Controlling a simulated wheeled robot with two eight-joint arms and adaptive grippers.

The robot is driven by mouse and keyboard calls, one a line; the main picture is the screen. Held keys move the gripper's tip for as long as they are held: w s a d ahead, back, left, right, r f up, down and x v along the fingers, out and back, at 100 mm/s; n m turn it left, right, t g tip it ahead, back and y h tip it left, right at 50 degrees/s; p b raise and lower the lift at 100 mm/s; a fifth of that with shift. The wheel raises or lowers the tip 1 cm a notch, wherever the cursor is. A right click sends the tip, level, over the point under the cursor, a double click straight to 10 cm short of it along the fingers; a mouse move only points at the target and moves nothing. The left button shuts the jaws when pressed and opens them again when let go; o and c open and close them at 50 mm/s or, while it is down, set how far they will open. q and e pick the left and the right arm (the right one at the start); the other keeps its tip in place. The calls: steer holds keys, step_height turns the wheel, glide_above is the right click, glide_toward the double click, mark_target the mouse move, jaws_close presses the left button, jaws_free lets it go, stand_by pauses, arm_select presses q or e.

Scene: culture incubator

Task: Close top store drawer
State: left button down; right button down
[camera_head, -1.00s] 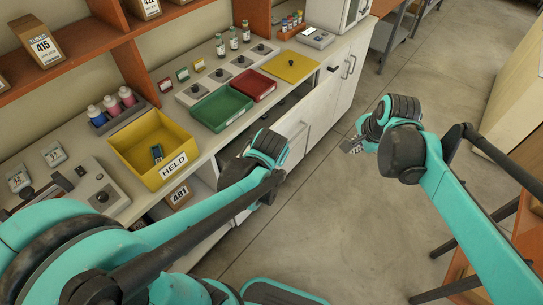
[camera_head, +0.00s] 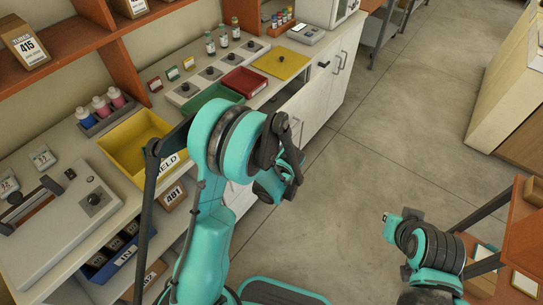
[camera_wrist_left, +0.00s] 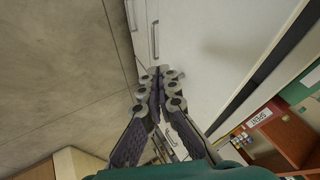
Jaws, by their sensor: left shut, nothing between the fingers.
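The white cabinet (camera_head: 318,108) runs below the counter, with a dark gap (camera_head: 294,103) under the worktop near the yellow mat. This gap seems to be at the store drawer, but my left arm hides part of it and I cannot tell how far the drawer stands out. In the left wrist view a large white panel (camera_wrist_left: 215,45) fills the middle, with a dark slot (camera_wrist_left: 262,75) along its right edge. My left gripper (camera_wrist_left: 158,90) is shut and empty in front of this panel; contact is unclear. My right gripper (camera_head: 388,217) hangs over the floor, away from the cabinet.
On the counter are a yellow bin (camera_head: 130,143), a green tray (camera_head: 212,97), a red tray (camera_head: 245,80) and a yellow mat (camera_head: 281,64). Open shelves with boxes lie below on the left. An orange table (camera_head: 520,245) stands at right. The floor between is clear.

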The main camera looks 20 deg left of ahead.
arm_select(q)
steer(key=w+a+f+b, duration=0.4)
steer(key=w+a+f, duration=0.1)
steer(key=a+f, duration=0.1)
steer(key=shift+w+a+f, duration=0.25)
steer(key=shift+w+f, duration=0.1)
steer(key=shift+f, duration=0.05)
steer(key=w+a, duration=0.1)
steer(key=a, duration=0.1)
steer(key=w+a, duration=0.1)
steer(key=a, duration=0.2)
steer(key=w+a, duration=0.1)
steer(key=a, duration=0.2)
steer(key=shift+a+b, duration=0.25)
steer(key=shift+b, duration=0.15)
steer(key=shift+w+a, duration=0.1)
steer(key=shift+a, duration=0.2)
